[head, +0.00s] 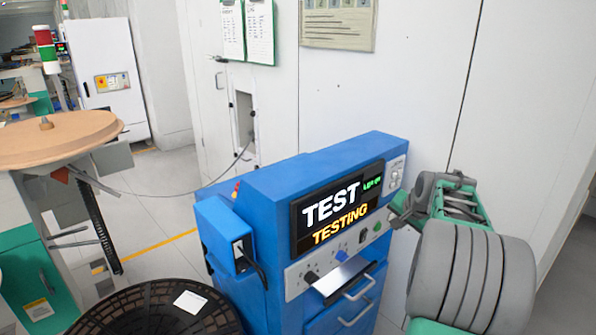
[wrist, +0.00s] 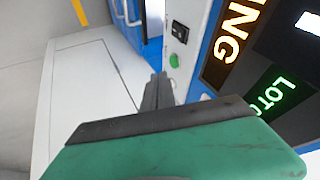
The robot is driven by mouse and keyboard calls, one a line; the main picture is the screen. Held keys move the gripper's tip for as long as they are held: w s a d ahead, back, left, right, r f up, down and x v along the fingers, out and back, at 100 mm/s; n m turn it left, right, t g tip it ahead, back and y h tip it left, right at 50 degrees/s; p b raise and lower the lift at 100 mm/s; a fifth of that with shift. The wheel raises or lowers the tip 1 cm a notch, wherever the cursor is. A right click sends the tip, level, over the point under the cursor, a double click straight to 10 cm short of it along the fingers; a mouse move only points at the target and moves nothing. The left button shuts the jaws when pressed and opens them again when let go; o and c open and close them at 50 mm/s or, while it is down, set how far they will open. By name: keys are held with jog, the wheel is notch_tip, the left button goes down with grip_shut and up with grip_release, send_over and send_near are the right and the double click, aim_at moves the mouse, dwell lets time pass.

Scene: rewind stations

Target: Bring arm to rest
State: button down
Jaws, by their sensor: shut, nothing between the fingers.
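My gripper (wrist: 158,82) shows in the wrist view with its dark fingers together and nothing between them. Its green and black body fills the lower part of that view. In the head view my arm comes in from the right, and its green end is close to the right side of the blue test machine (head: 262,192). The machine's display (head: 338,207) reads "TEST" and "TESTING". A green button (wrist: 174,60) on the panel appears just beyond the fingers in the wrist view. I cannot tell whether the fingers touch the panel.
A dark perforated reel (head: 130,312) lies in front of the machine at lower left. A round wooden top (head: 55,138) stands at far left, near a signal tower (head: 46,50). A white wall (head: 400,80) is close behind the machine. Grey floor (head: 160,180) is open at left.

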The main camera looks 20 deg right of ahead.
jog(key=s+a+r+n+g+y+p, duration=0.1)
jog(key=s+a+r+n+p, duration=0.2)
jog(key=a, duration=1)
jog(key=s+a+r+n+g+y+p, duration=0.1)
jog(key=s+a+r+n, duration=0.2)
jog(key=a, duration=1.1)
jog(key=s+a+f+n+g+p, duration=0.1)
jog(key=s+a+f+n+p, duration=0.1)
jog(key=s+a+n, duration=0.4)
jog(key=s+a+f, duration=0.1)
jog(key=s+a, duration=0.4)
jog(key=s, duration=0.2)
jog(key=shift+s+f+n+g+p, duration=0.2)
jog(key=shift+s+n+g+p, duration=0.1)
jog(key=shift+s+p, duration=0.1)
